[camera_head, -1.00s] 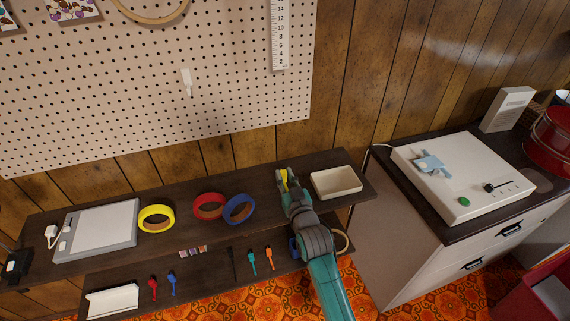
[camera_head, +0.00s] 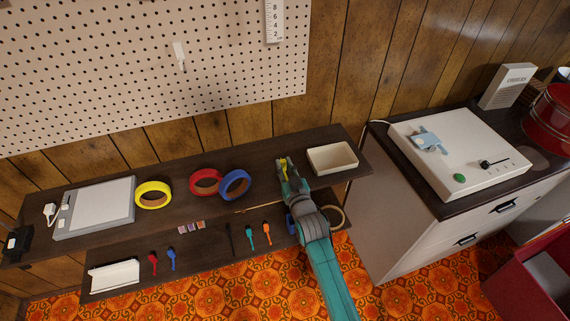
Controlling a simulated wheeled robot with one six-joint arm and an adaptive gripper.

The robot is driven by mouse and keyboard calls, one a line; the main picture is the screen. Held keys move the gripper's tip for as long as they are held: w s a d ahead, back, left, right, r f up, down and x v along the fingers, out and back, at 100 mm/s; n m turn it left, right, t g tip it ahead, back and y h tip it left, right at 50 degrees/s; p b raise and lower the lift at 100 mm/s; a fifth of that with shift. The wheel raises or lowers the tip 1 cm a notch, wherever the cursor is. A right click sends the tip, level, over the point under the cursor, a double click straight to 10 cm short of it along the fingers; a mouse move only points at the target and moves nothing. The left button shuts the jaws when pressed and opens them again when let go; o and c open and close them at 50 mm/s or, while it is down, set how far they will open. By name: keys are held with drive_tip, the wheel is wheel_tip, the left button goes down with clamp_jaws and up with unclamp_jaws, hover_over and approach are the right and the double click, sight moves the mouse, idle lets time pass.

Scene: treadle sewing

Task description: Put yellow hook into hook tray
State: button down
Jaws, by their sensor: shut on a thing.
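The yellow hook (camera_head: 285,167) is a small yellow piece between the fingers of my gripper (camera_head: 285,164). My gripper is shut on it, above the upper dark shelf. Much of the hook is hidden by the fingers. A cream, shallow, open tray (camera_head: 333,159), which looks like the hook tray, stands on the upper shelf just right of my gripper. Its inside looks empty. The hook is left of the tray, apart from it.
Blue (camera_head: 235,184), red (camera_head: 205,182) and yellow (camera_head: 153,194) tape rolls lie left of my gripper. A grey tablet-like board (camera_head: 98,207) lies further left. Small coloured tools, including an orange one (camera_head: 267,227), lie on the lower shelf.

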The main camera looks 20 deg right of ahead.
drive_tip(key=shift+f, duration=0.35)
idle(0.4)
drive_tip(key=c, duration=1)
unclamp_jaws()
drive_tip(key=shift+o, duration=0.2)
drive_tip(key=s, duration=1.2)
